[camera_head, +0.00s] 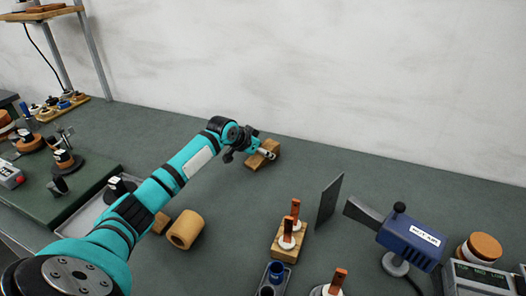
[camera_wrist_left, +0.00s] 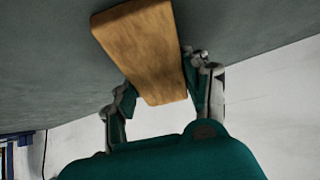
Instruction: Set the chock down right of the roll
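The roll (camera_head: 185,229), a tan cylinder with a hole in its end, lies on its side on the grey-green bench. The chock, a wooden block (camera_head: 262,150), is up and to the right of the roll in the head view, near the wall. My left gripper (camera_head: 265,153) is at this block. In the left wrist view the chock (camera_wrist_left: 145,50) sits between the two fingers of my left gripper (camera_wrist_left: 160,92), which seem to touch both its sides. Whether it is clear of the bench is hard to tell. My right gripper is not in view.
Another wooden block (camera_head: 161,222) sits left of the roll, partly behind my arm. A wooden stand (camera_head: 288,246) with copper-coloured pieces, a dark upright plate (camera_head: 328,203) and a blue tool (camera_head: 410,240) stand to the right. Bench between roll and stand is clear.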

